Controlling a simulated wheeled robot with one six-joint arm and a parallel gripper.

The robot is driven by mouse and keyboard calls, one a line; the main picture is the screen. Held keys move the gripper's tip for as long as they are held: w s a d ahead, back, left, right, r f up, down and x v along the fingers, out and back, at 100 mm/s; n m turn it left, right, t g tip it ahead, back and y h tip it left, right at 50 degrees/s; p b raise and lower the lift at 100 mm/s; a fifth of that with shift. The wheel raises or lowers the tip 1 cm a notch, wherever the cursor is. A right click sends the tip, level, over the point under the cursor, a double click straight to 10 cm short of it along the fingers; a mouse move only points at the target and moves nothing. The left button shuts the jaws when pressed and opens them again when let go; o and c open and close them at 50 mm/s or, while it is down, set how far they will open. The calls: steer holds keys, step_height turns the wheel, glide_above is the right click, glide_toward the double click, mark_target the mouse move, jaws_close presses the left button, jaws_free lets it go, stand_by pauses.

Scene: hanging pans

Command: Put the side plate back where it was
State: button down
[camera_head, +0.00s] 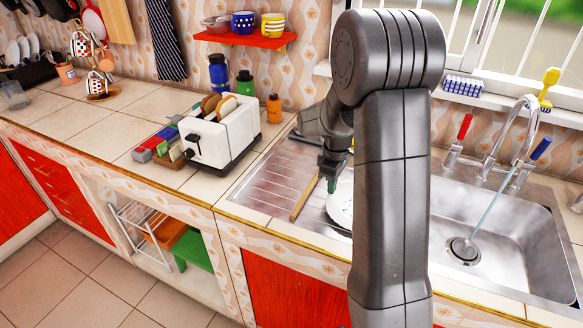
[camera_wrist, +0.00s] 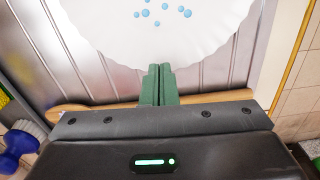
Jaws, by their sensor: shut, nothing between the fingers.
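A white plate with blue dots (camera_head: 340,203) lies on the ribbed metal drainboard (camera_head: 277,178), partly hidden behind my arm in the head view. In the wrist view the plate (camera_wrist: 165,40) fills the top middle, its far part cut off by the frame. My gripper (camera_head: 331,184) points down over the drainboard at the plate's edge. In the wrist view its green fingers (camera_wrist: 159,85) are shut together and empty, with the tips overlapping the plate's near rim. I cannot tell whether they touch it.
A wooden stick (camera_head: 304,198) lies on the drainboard, passing under my fingers in the wrist view (camera_wrist: 215,97). A toaster (camera_head: 222,130) with bread stands left. The sink (camera_head: 490,235) and tap (camera_head: 513,130) are right. White plates stand in a dark rack (camera_head: 30,72) far left.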

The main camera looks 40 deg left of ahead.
steer(key=s+a, duration=0.1)
steer(key=a, duration=0.7)
steer(key=s+a+b, duration=0.1)
steer(key=a, duration=0.7)
steer(key=s+a+b, duration=0.1)
steer(key=s+a, duration=0.1)
steer(key=a, duration=0.6)
steer(key=shift+s+a, duration=0.1)
steer(key=shift+a, duration=0.25)
steer(key=shift+d, duration=0.1)
steer(key=w+d, duration=0.1)
steer(key=d, duration=0.6)
steer(key=w+d+p, duration=0.1)
steer(key=d, duration=0.7)
steer(key=w+d, duration=0.2)
steer(key=d, duration=0.6)
steer(key=shift+d+p, duration=0.25)
steer(key=shift+p, duration=0.15)
steer(key=shift+w+r, duration=0.1)
steer(key=shift+w, duration=0.05)
